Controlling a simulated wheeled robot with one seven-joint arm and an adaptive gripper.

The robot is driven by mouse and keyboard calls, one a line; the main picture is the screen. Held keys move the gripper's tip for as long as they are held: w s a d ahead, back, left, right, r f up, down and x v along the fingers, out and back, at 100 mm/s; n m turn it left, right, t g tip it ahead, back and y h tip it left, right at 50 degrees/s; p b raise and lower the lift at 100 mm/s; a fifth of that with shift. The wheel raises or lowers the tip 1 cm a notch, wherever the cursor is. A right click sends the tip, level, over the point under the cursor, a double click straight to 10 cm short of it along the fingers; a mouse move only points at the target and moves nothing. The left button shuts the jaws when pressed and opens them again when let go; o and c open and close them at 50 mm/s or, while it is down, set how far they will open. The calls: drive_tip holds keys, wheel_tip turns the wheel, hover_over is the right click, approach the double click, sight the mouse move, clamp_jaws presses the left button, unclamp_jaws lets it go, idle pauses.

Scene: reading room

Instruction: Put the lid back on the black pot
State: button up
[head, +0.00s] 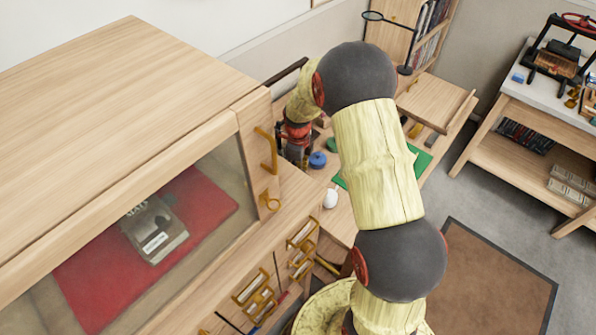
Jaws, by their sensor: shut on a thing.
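My gripper (297,155) is at the far end of my arm, pointing down over the wooden desk (342,223) beside the cabinet. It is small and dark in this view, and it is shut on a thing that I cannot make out. I cannot pick out the black pot or its lid for sure; the gripper and my arm cover part of the desk. A small round blue thing (317,160) stands just right of the gripper, apart from my arm.
A large wooden cabinet (130,90) with a glass front fills the left. A white rounded thing (330,198) and a green mat (421,161) lie on the desk. A magnifier on a stand (405,70) is behind.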

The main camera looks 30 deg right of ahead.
idle(0.3)
drive_tip(key=shift+s, duration=0.1)
drive_tip(key=shift+c, duration=1.3)
drive_tip(key=shift+f, duration=0.1)
drive_tip(key=o, duration=1.1)
drive_tip(key=shift+c, duration=0.2)
drive_tip(key=shift+o, duration=1.3)
drive_tip(key=shift+o, duration=0.8)
drive_tip(key=o, duration=0.3)
